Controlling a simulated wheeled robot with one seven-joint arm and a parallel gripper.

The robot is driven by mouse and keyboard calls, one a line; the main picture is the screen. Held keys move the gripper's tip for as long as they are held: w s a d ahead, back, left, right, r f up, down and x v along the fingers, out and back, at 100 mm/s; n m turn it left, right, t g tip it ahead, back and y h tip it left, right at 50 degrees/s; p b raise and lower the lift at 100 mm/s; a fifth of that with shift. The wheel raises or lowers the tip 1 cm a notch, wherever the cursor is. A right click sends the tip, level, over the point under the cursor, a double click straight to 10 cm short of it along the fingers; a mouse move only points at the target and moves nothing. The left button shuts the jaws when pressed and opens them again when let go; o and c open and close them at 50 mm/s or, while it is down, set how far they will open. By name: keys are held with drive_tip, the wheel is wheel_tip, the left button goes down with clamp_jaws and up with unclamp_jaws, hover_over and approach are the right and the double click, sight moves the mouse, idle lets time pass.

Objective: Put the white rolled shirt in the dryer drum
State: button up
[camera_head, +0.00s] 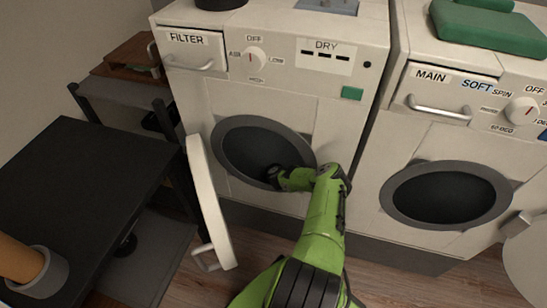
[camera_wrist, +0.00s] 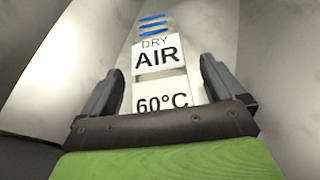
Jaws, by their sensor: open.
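The dryer is the left white machine, with its door (camera_head: 207,203) swung open to the left. Its dark drum opening (camera_head: 243,146) has a grey ring around it. My green arm reaches into the opening at its lower right, and my gripper's fingertips are hidden there in the head view. In the wrist view my gripper (camera_wrist: 162,75) is open, with nothing held between its fingers. Beyond them is a pale surface with labels reading "DRY AIR" (camera_wrist: 160,54) and "60°C" (camera_wrist: 162,97).
A second white machine (camera_head: 440,150) with a round dark opening stands to the right, its door (camera_head: 527,262) at the picture's edge. A black table (camera_head: 75,190) with an orange-brown roll in a grey holder (camera_head: 42,278) stands left. Wood floor shows between.

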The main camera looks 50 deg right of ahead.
drive_tip(key=shift+r, duration=0.1)
drive_tip(key=shift+r+p, duration=0.35)
drive_tip(key=p+v, duration=0.4)
drive_tip(key=v, duration=0.8)
drive_tip(key=shift+f, duration=0.25)
